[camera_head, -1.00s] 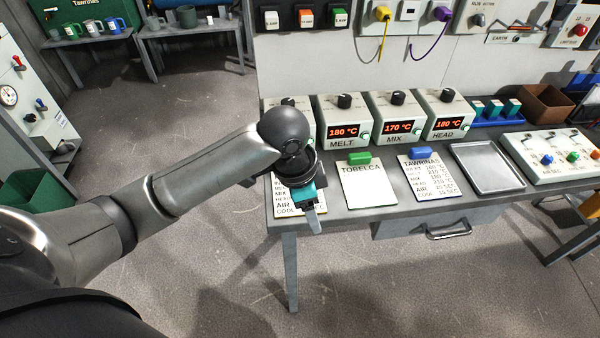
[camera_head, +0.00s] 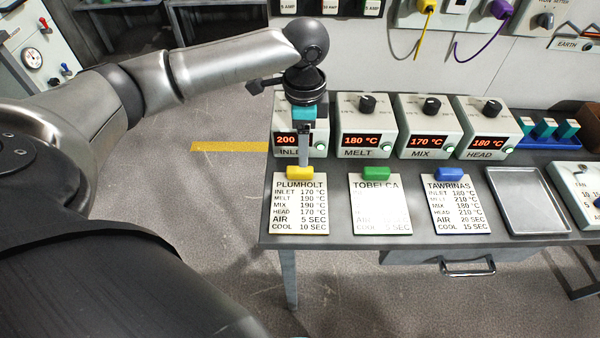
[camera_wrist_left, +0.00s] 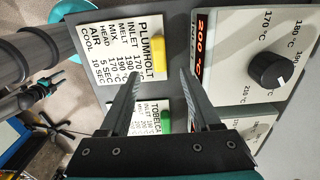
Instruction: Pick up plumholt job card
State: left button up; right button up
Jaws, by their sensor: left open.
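The Plumholt job card (camera_head: 300,208) lies on the bench at its left end, a white card with black text and a yellow grip block (camera_head: 300,173) at its top edge. In the left wrist view the card (camera_wrist_left: 118,45) and its yellow block (camera_wrist_left: 157,55) show at upper left. My left gripper (camera_head: 304,160) points down above the yellow block in the head view. In the left wrist view my left gripper (camera_wrist_left: 158,75) has its two fingers apart with nothing between them. The yellow block is beyond the fingertips. My right gripper is not in view.
The Tobelca card (camera_head: 380,208) with a green block and the Tawrinas card (camera_head: 458,208) with a blue block lie to the right. A metal tray (camera_head: 513,230) is beyond them. Several dial boxes, such as the Melt box (camera_head: 365,118), stand in a row behind the cards.

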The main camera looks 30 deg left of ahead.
aim_at(303, 169)
pick_arm(q)
jog(key=shift+f, duration=1.3)
notch_tip(303, 169, down, 5)
jog(key=shift+b, duration=0.85)
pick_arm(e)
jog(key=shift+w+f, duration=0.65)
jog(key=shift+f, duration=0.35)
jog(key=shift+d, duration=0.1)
pick_arm(q)
grip_shut()
